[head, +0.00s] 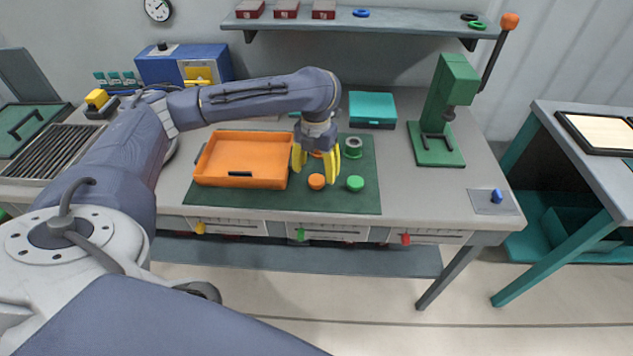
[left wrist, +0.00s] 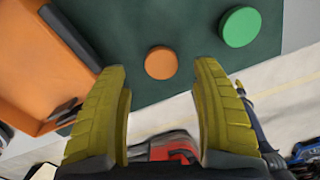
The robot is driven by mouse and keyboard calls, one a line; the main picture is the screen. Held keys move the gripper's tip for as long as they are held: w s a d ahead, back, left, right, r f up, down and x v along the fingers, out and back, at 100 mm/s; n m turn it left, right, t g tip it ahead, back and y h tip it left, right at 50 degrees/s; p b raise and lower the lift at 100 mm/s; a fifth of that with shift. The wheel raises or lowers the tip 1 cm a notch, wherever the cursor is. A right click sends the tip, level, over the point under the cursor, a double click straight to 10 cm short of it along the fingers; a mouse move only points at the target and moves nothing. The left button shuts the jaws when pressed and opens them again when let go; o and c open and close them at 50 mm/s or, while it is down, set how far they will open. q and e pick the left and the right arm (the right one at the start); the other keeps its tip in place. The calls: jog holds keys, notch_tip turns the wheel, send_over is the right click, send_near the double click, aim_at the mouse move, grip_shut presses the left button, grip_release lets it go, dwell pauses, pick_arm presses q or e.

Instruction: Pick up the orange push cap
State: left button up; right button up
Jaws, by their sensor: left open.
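The orange push cap (head: 316,181) lies on the dark green mat (head: 250,201), in front of my left gripper's fingers in the head view. In the left wrist view the orange push cap (left wrist: 161,62) shows ahead of and between the yellow fingertips. My left gripper (head: 317,176) is open and empty above the mat, fingers pointing down; it also shows in the left wrist view (left wrist: 160,80). A second orange piece shows partly behind the fingers in the head view. My right gripper is not in view.
A green cap (head: 355,183) lies close right of the orange one. An orange tray (head: 241,181) stands just left of the fingers. A grey ring-shaped part (head: 353,146) sits behind. A green press (head: 441,115) stands at the right; the bench between mat and press is clear.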

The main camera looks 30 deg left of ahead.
aim_at(317, 179)
pick_arm(q)
jog(key=shift+w+d+f, duration=0.1)
jog(key=shift+f, duration=2.5)
jog(key=c, duration=1.1)
